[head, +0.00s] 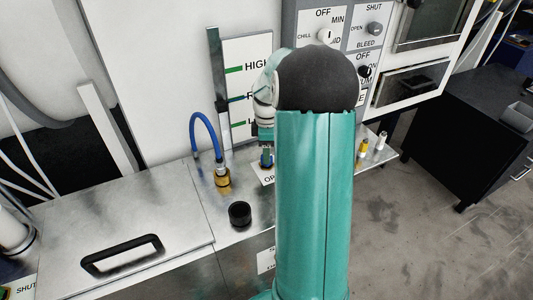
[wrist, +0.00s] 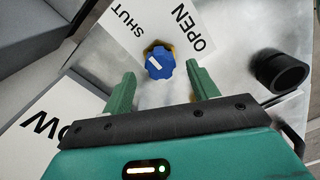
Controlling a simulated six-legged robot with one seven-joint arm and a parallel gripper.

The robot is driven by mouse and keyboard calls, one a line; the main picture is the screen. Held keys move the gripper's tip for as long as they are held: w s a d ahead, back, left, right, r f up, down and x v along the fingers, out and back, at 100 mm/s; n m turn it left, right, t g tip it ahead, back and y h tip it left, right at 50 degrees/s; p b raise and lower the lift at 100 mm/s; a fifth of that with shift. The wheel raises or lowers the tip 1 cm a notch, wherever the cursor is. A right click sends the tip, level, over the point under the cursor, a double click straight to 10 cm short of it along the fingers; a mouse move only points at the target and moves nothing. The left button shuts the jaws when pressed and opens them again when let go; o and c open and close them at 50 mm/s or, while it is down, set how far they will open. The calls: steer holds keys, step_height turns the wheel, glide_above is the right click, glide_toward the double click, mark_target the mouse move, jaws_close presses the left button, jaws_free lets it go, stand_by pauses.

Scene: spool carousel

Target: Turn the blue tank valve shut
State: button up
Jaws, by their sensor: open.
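The blue tank valve (wrist: 160,65) is a lobed knob with a white bar, on a brass-coloured base. The bar lies at a slant across the knob's left part. A white plate (wrist: 190,30) around it reads SHUT at upper left and OPEN at upper right. My gripper (wrist: 160,72) is open, with one green finger on each side of the knob and gaps showing between. Whether the fingertips reach down to the knob's height I cannot tell. In the head view my gripper (head: 266,150) points down at the metal bench, and my arm hides much of that spot.
A black cylindrical cap (head: 240,213) stands on the bench nearby; it also shows at right in the wrist view (wrist: 280,72). A brass fitting (head: 222,178) with a blue hose (head: 205,117) stands left of my gripper. A level gauge panel (head: 248,75) rises behind.

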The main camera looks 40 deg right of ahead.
step_height(320, 180, up, 12)
steer(key=shift+f, duration=0.2)
steer(key=shift+w, duration=0.1)
stand_by(0.4)
steer(key=s+a+r+m+t+h, duration=0.1)
steer(key=s+a+r+m, duration=0.2)
steer(key=a, duration=0.6)
steer(key=s+a+r+m+t, duration=0.15)
steer(key=a+r, duration=0.35)
steer(key=a, duration=0.5)
steer(key=s+a+f+m+t, duration=0.2)
steer(key=s+a+m, duration=0.3)
steer(key=s+a, duration=0.7)
steer(key=shift+s+f+t+y, duration=0.15)
steer(key=shift+s+t+y, duration=0.25)
steer(key=shift+t, duration=0.25)
steer(key=shift+a, duration=0.1)
